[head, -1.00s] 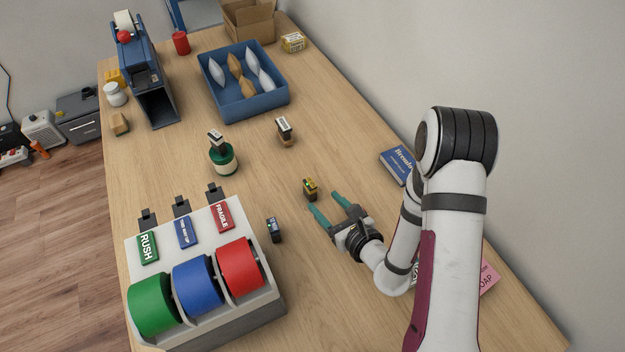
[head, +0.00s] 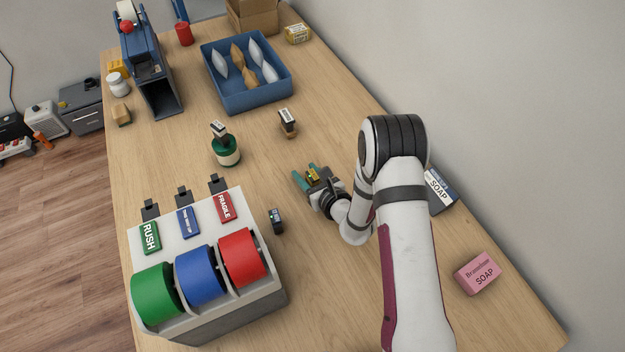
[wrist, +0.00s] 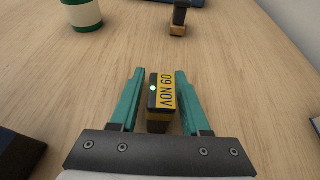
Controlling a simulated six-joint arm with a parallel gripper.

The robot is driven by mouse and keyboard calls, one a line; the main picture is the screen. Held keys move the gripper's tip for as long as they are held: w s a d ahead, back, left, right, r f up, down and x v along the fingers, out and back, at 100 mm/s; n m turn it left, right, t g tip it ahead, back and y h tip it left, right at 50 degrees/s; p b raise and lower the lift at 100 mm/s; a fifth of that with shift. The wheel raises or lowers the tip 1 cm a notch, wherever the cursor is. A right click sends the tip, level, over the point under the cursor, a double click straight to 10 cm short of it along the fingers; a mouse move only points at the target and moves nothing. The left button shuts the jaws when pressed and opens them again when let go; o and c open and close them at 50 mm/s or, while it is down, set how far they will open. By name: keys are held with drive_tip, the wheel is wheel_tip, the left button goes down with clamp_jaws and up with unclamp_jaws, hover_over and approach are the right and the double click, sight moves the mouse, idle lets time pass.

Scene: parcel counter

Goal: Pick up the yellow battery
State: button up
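The yellow battery (head: 313,175) stands on the counter, yellow and black with a small green light. In the wrist view the battery (wrist: 165,98) sits between the two teal fingers of my gripper (wrist: 161,92), with a visible gap on each side. The lettering on its yellow label reads sideways in that view. In the head view my gripper (head: 305,174) is low at the counter around the battery, and its fingers partly hide it. The gripper is open.
A dark battery-like block (head: 276,221) stands left of my gripper, beside the tape dispenser (head: 262,300). A blue tray (head: 250,106) holds several pouches. Soap boxes (head: 478,273) lie at right.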

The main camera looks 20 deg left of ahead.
clamp_jaws()
drive_tip(key=shift+r, duration=0.1)
